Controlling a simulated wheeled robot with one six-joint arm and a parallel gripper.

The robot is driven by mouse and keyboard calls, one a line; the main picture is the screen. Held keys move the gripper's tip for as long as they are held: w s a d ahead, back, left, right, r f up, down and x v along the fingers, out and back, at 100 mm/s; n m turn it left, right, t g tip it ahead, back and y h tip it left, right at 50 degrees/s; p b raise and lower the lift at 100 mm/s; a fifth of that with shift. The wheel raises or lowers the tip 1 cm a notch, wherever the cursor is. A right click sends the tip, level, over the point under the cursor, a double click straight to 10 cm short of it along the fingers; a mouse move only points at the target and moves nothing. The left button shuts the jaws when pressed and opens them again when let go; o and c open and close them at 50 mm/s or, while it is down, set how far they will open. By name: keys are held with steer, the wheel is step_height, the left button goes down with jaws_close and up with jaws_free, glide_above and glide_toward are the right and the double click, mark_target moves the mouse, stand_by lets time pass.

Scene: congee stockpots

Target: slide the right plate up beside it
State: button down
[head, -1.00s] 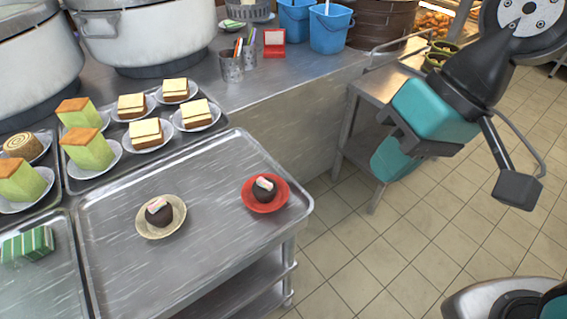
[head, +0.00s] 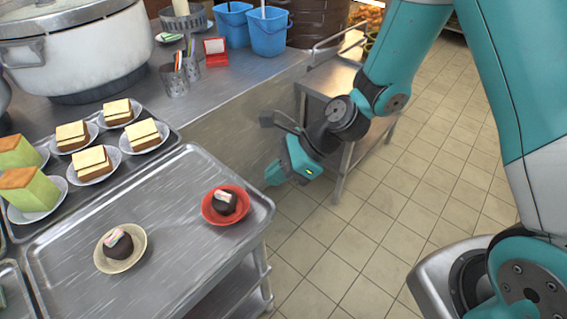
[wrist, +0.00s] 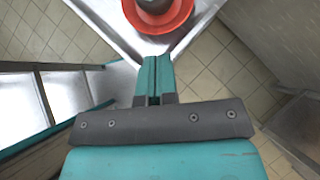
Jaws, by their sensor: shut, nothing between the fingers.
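The right plate is a red saucer (head: 209,211) with a dark round cake (head: 224,203) on it, near the right corner of the metal tray. The left plate is a cream saucer (head: 137,257) with a similar dark cake (head: 118,246), to its left and nearer the front. My gripper (head: 274,172) is shut and empty, off the tray's right edge, to the right of the red saucer and apart from it. In the wrist view my shut fingers (wrist: 153,72) point at the red saucer (wrist: 178,21), which is cut off by the top edge.
The metal tray (head: 175,275) has bare room between the saucers and behind them. Sandwiches and green cakes on white plates stand on another tray at left. A steel counter (head: 225,92) with pots, cups and blue buckets (head: 268,33) runs behind. Tiled floor lies right.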

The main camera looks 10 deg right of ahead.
mark_target(233, 195)
steer(key=x, duration=0.4)
steer(key=shift+w+a+f+p, duration=0.1)
steer(key=shift+a+p, duration=0.25)
steer(key=shift+a, duration=0.75)
steer(key=shift+w+a+f+p, duration=0.15)
steer(key=shift+a+p, duration=0.15)
steer(key=shift+a, duration=0.85)
